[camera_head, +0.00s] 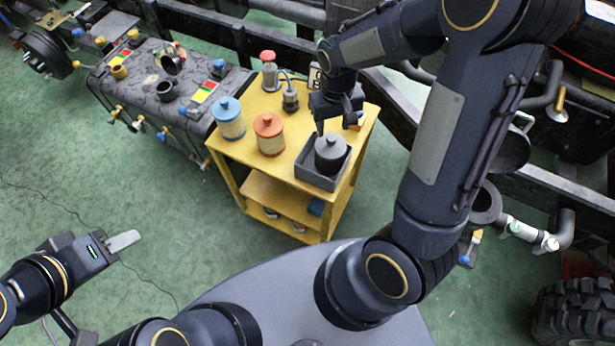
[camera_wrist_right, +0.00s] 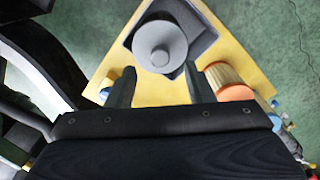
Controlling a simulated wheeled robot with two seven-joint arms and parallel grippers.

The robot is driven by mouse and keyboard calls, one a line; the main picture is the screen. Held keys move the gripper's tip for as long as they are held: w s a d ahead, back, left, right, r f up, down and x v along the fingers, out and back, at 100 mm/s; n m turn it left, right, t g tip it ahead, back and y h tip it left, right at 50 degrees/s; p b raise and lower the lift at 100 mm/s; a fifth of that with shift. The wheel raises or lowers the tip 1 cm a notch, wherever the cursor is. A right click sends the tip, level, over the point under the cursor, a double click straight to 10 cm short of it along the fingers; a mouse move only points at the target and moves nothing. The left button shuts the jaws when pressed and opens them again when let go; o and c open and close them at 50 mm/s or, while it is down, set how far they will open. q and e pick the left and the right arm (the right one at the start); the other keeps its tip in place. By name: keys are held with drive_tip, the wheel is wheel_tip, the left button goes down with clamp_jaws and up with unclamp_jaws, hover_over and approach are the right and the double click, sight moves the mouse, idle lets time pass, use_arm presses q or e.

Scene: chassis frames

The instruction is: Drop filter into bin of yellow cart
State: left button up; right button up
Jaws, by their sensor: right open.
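A dark grey round filter (camera_head: 331,152) with a knob on its lid stands upright inside the dark square bin (camera_head: 318,182) on the yellow cart (camera_head: 228,151). In the right wrist view the filter (camera_wrist_right: 160,46) lies within the bin's walls (camera_wrist_right: 205,38), just beyond my fingertips. My right gripper (camera_head: 337,122) hangs over the bin's far side; its two fingers (camera_wrist_right: 157,84) are spread with nothing between them. My left gripper (camera_head: 122,241) is low at the left, away from the cart; only one pale finger shows clearly.
A blue-lidded filter (camera_head: 229,119) and an orange-lidded filter (camera_head: 270,134) stand left of the bin. A red-topped bottle (camera_head: 269,70) and a small grey can (camera_head: 290,99) stand behind them. A dark tank (camera_head: 150,78) and chassis rails lie beyond.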

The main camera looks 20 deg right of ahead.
wheel_tip(320, 180, up, 8)
drive_tip(key=shift+f, duration=0.25)
idle(0.4)
